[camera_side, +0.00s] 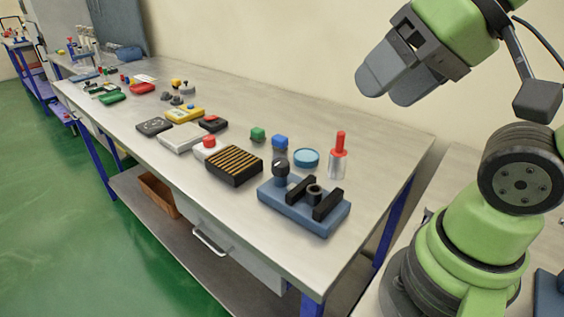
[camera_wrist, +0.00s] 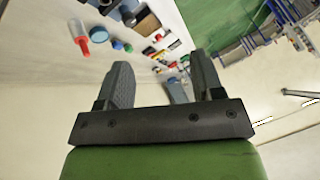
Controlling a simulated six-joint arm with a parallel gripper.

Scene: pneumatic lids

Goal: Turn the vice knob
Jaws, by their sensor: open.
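The vice (camera_side: 303,207) is a blue block with two black jaws and a small dark cylinder between them, standing near the bench's right end. A dark round knob (camera_side: 280,167) rises at its back left corner. In the wrist view the vice seems to be at the top edge, partly cut off. My gripper (camera_side: 384,88) is open and empty, high above the bench, up and to the right of the vice and well apart from it. Its two grey fingers (camera_wrist: 162,78) also show in the wrist view with nothing between them.
Several more items line the bench (camera_side: 385,165). The air around my gripper is clear.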

